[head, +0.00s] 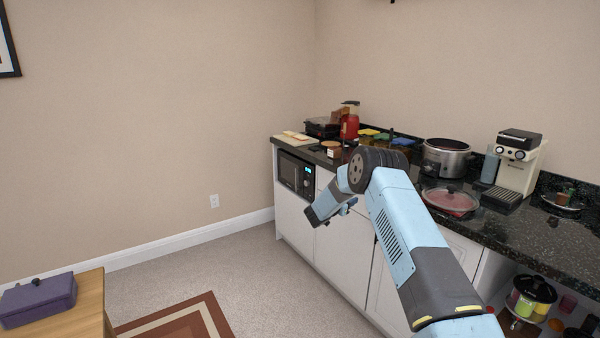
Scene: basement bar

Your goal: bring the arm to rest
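My arm (408,235) reaches up from the lower right of the head view, light blue with dark grey joints. It bends at a dark round joint (372,170) in front of the counter. The forearm folds down and to the left, and its end (318,214) hangs in front of the white cabinet doors, below the counter top. The fingers of my gripper cannot be made out, so whether it is open or shut does not show. Nothing held can be seen.
A black counter (540,234) runs along the right, holding a slow cooker (446,158), a coffee machine (518,163) and a lidded red dish (450,200). A microwave (297,174) sits below its left end. A purple box (38,299) stands on a wooden table.

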